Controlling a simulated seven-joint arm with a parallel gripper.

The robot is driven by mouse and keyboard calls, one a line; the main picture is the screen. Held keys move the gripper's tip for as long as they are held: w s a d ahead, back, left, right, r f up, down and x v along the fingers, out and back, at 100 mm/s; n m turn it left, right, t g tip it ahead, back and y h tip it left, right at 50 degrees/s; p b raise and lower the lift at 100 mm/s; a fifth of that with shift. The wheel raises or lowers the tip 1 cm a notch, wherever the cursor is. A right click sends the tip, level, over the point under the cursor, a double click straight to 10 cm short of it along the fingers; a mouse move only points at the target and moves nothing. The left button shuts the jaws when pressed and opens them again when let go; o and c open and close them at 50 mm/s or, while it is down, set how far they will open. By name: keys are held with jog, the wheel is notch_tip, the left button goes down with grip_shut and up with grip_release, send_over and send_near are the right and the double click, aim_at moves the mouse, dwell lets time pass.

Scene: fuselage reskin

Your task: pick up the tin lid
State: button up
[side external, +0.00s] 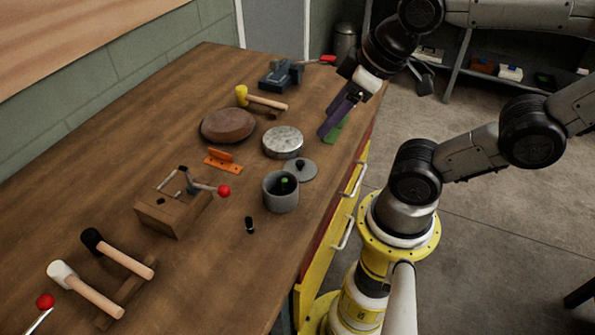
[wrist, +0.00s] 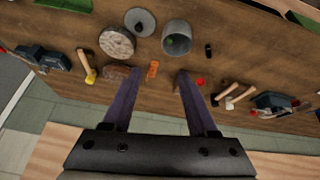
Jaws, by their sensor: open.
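The tin lid (side external: 302,169) is a flat grey disc with a dark knob. It lies on the wooden bench beside the grey tin (side external: 281,192), which stands open with something green inside. The lid also shows near the top of the wrist view (wrist: 140,22), left of the tin (wrist: 177,38). My gripper (side external: 326,133) has long purple fingers and is open and empty. In the side view it is up and to the right of the lid, apart from it. In the wrist view the lid lies beyond the fingertips (wrist: 158,74), not between them.
A silver round block (side external: 283,142) sits close to the lid, with a brown round pad (side external: 229,125) behind it. An orange tool (side external: 223,161), a wooden block with a red-knobbed clamp (side external: 172,212), a small black item (side external: 249,225) and mallets (side external: 88,289) stand around.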

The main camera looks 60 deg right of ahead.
jog(key=n, duration=0.2)
jog(key=n+g, duration=0.6)
jog(key=n, duration=0.4)
send_over(300, 162)
jog(key=f, duration=0.9)
jog(key=a+f, duration=0.1)
jog(key=f, duration=0.4)
jog(key=shift+s+f, duration=0.1)
jog(key=shift+f, duration=0.1)
jog(key=shift+d+f, duration=0.2)
jog(key=shift+f, duration=0.65)
jog(key=shift+d+f, duration=0.15)
jog(key=shift+f, duration=0.7)
jog(key=shift+d+f, duration=0.2)
jog(key=shift+f, duration=0.65)
grip_shut()
